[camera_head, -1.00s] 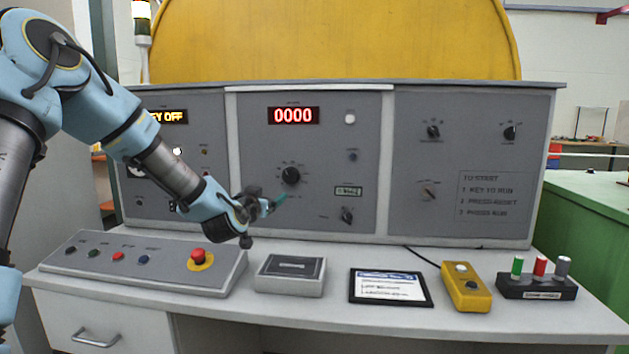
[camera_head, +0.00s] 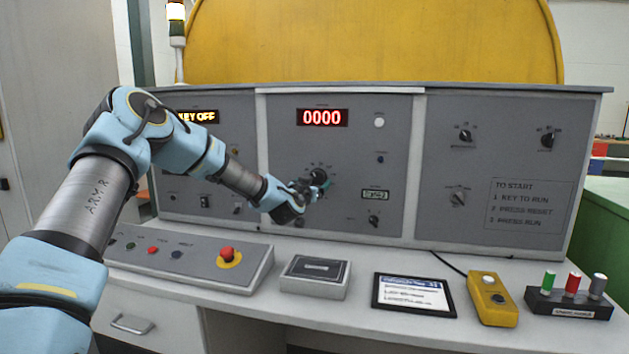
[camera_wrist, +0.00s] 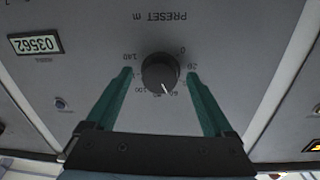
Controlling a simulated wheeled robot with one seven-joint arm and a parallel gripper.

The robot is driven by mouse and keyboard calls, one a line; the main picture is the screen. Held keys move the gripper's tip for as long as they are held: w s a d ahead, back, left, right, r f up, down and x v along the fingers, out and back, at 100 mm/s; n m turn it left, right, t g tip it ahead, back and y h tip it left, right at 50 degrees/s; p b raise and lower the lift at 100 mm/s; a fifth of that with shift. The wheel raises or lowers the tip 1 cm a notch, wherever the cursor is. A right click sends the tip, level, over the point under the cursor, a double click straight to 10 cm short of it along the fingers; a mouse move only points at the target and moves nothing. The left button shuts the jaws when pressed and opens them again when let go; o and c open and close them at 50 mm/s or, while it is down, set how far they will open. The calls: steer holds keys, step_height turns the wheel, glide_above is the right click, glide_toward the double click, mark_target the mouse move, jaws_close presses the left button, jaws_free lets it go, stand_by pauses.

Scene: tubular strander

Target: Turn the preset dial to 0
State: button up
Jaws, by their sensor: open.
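The preset dial is a round black knob (camera_wrist: 160,72) on the grey panel, with PRESET m and a number scale around it, upside down in the wrist view. Its white pointer mark faces down and right, near the 60. The 0 (camera_wrist: 182,50) is at the upper right of the knob. My gripper (camera_wrist: 158,75) is open, with one green finger on each side of the knob and small gaps visible. In the head view my gripper (camera_head: 323,185) is at the dial (camera_head: 318,174) and covers part of it.
A red display (camera_head: 322,117) above the dial reads 0000. A small counter window (camera_head: 375,195) is to its right. Below, the desk holds a sloped button box with a red emergency button (camera_head: 227,254), a grey box (camera_head: 315,277) and a framed card (camera_head: 413,294).

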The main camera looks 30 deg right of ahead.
steer(key=shift+c, duration=0.4)
steer(key=c, duration=1.3)
